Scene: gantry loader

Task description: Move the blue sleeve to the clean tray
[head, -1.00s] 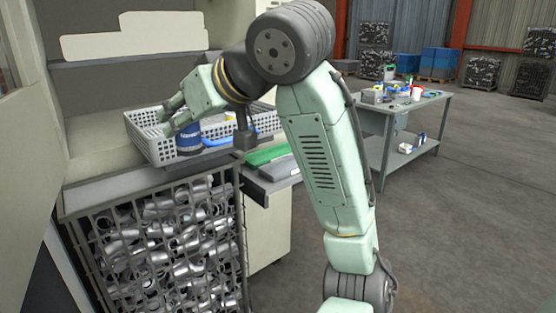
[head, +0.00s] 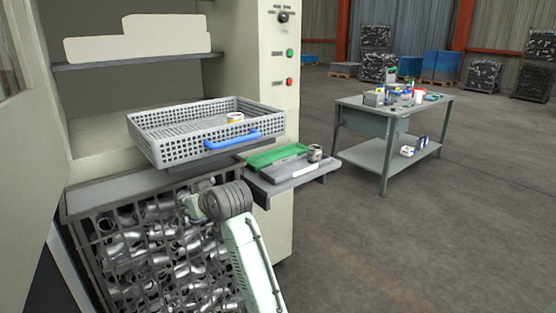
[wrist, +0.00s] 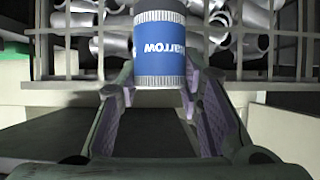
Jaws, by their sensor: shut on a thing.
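In the head view my gripper (head: 190,205) is low, in front of the wire cage of metal parts, and I cannot make out the sleeve there. A grey perforated basket (head: 178,152) with a blue handle stands above. I cannot tell which is the clean tray.
The wire cage (head: 90,240) full of metal parts is right behind my gripper. A white and yellow ring (head: 236,118) is in the basket. A small metallic sleeve (head: 314,153) stands at the side shelf's right. A cluttered workbench (head: 350,104) is farther right; the floor between is open.

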